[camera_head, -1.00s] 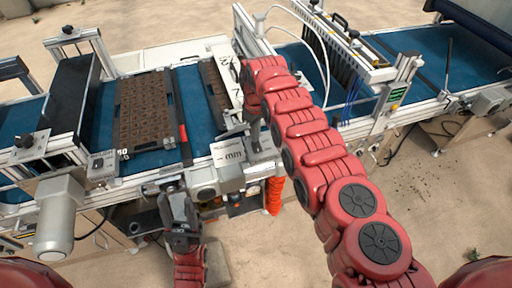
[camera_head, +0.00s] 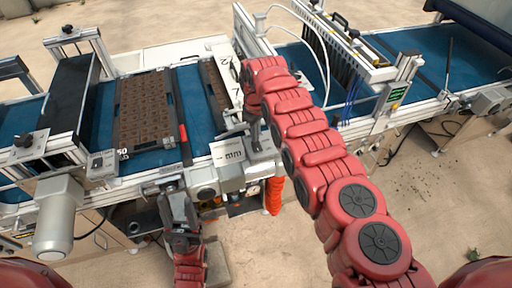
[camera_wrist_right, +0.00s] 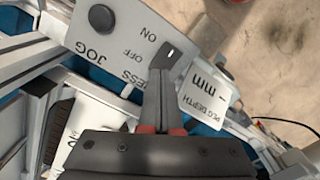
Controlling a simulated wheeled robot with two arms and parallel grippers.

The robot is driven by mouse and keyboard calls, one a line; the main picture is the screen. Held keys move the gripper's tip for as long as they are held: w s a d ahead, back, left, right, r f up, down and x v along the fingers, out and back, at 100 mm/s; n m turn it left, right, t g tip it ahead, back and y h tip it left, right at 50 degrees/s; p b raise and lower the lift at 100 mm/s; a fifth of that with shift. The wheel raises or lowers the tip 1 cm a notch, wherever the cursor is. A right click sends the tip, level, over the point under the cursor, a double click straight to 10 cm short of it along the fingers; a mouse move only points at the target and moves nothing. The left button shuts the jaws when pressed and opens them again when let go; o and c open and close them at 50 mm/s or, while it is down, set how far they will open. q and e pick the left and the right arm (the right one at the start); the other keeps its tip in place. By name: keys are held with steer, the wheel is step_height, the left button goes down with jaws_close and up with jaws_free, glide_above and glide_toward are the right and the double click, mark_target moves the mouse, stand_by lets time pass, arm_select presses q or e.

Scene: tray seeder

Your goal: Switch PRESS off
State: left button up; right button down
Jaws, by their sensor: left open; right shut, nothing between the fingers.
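In the right wrist view a grey control panel (camera_wrist_right: 112,30) carries the labels PRESS, ON, OFF and JOG, upside down. A dark knob (camera_wrist_right: 170,52) with a short white line stands beside ON and OFF. My right gripper (camera_wrist_right: 161,98) is shut and empty, its fingertips at the knob; I cannot tell whether they touch. In the head view my right gripper (camera_head: 252,135) points down at the seeder's near side, and the panel is mostly hidden. My left gripper (camera_head: 170,186) is open and empty in front of the machine.
A round black JOG button (camera_wrist_right: 102,18) is on the same panel. A PEG DEPTH plate (camera_wrist_right: 207,92) in mm lies close by. A brown seed tray (camera_head: 146,108) sits on the blue belt (camera_head: 97,128). An orange coil (camera_head: 273,195) hangs below.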

steer(key=shift+f+b, duration=0.85)
steer(key=shift+f, duration=0.1)
steer(key=shift+r, duration=0.1)
step_height(320, 180, up, 2)
steer(key=shift+r+p, duration=0.25)
steer(key=shift+p, duration=0.85)
step_height(320, 180, up, 2)
steer(key=shift+r+p, duration=0.15)
steer(key=shift+p, duration=0.6)
steer(key=shift+r+p, duration=0.55)
steer(key=shift+r, duration=0.6)
